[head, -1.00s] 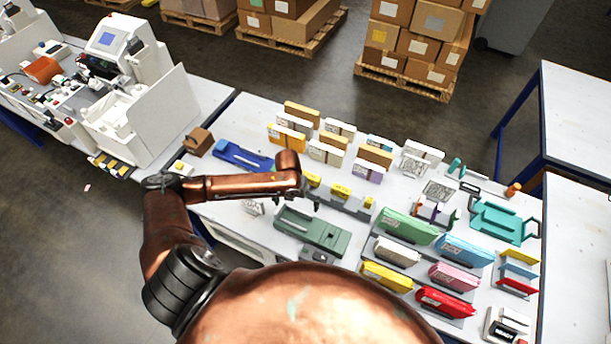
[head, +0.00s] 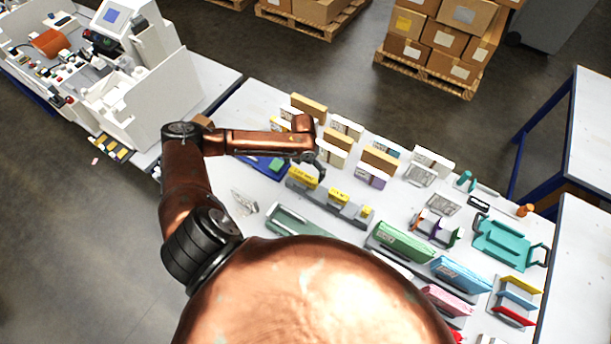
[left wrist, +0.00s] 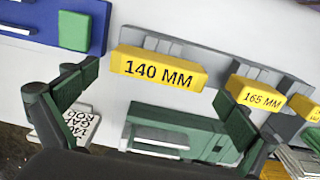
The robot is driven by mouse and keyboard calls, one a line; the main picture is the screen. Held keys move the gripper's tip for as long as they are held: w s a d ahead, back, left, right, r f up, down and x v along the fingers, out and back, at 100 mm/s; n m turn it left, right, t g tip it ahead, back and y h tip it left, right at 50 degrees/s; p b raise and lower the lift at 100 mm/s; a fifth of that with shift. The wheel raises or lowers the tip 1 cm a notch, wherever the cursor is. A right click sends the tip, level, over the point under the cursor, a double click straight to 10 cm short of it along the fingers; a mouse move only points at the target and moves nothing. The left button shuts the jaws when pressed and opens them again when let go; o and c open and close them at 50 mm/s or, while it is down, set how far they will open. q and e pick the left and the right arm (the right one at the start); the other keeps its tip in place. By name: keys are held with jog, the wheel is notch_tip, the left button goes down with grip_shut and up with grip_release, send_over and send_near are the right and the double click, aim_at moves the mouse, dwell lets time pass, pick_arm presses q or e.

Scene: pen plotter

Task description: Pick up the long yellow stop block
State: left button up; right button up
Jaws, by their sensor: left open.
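The longest-looking yellow stop block (left wrist: 158,68), marked 140 MM, sits at the left end of a grey rack (head: 350,213). It also shows in the head view (head: 302,177). Two shorter-looking yellow blocks stand to its right: one marked 165 MM (left wrist: 257,97) and another (left wrist: 305,107) cut by the frame edge. My left gripper (head: 316,170) is open, above the rack's left end. In the left wrist view its fingers (left wrist: 156,84) stand either side of the 140 MM block, with nothing held. Whether they touch it cannot be told. My right gripper is out of view.
A blue tray (left wrist: 50,22) with a green piece (left wrist: 74,31) lies behind the rack's left. A dark green fixture (head: 290,222) lies in front. Boxes (head: 378,159) stand behind the rack. White table surface shows between the rack and fixture.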

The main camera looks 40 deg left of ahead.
aim_at(304, 174)
pick_arm(q)
notch_tip(304, 174, down, 5)
jog(key=shift+a+f+p, duration=0.1)
jog(key=shift+p, duration=0.45)
jog(key=c, duration=0.9)
jog(key=shift+c, duration=0.2)
